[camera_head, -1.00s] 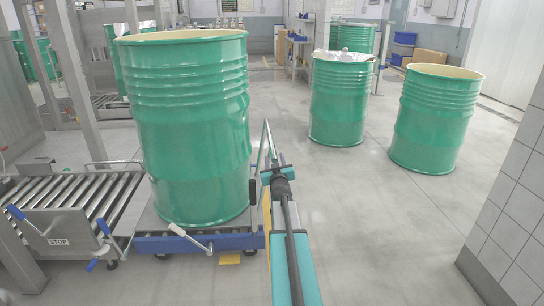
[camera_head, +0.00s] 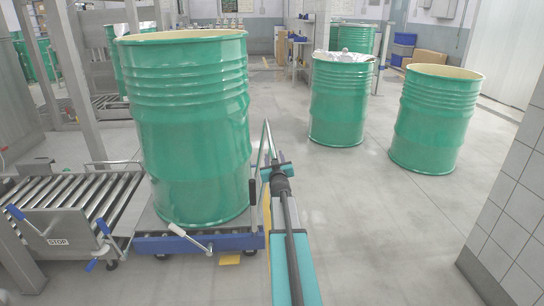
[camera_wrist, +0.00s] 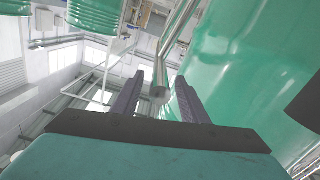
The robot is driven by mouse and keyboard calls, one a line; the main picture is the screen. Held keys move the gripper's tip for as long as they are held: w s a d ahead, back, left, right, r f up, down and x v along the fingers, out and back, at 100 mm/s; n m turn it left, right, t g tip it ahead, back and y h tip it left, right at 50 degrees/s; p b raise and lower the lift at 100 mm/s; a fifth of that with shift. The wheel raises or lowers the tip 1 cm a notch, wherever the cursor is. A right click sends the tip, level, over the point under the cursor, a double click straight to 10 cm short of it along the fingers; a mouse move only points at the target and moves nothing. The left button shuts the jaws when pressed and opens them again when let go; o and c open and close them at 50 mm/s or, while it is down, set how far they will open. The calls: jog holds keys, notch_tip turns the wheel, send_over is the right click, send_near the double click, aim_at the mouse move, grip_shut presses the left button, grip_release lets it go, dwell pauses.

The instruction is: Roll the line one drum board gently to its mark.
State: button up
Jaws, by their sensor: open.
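A large open-topped green drum (camera_head: 195,130) stands upright on the low blue drum board (camera_head: 190,243), beside the end of the roller conveyor. A metal push bar (camera_head: 266,135) rises at the board's right side. My gripper (camera_head: 273,166) is at this bar, to the right of the drum. In the wrist view my gripper (camera_wrist: 158,98) is open, its two dark fingers apart with the end of a metal bar (camera_wrist: 160,88) between them. Clear contact with the bar does not show. A yellow floor patch (camera_head: 230,260) lies at the board's front edge.
The roller conveyor (camera_head: 75,195) with a STOP plate (camera_head: 58,241) stands left of the board. Two green drums stand back right, one with a white liner (camera_head: 338,105), one open (camera_head: 436,120). A tiled wall (camera_head: 510,200) bounds the right. Floor between is clear.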

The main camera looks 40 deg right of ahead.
jog(key=shift+b+x, duration=0.3)
jog(key=shift+x, duration=1.25)
dwell(0.4)
grip_shut()
jog(key=shift+a+f, duration=0.1)
jog(key=shift+a, duration=0.2)
jog(key=shift+d, duration=0.25)
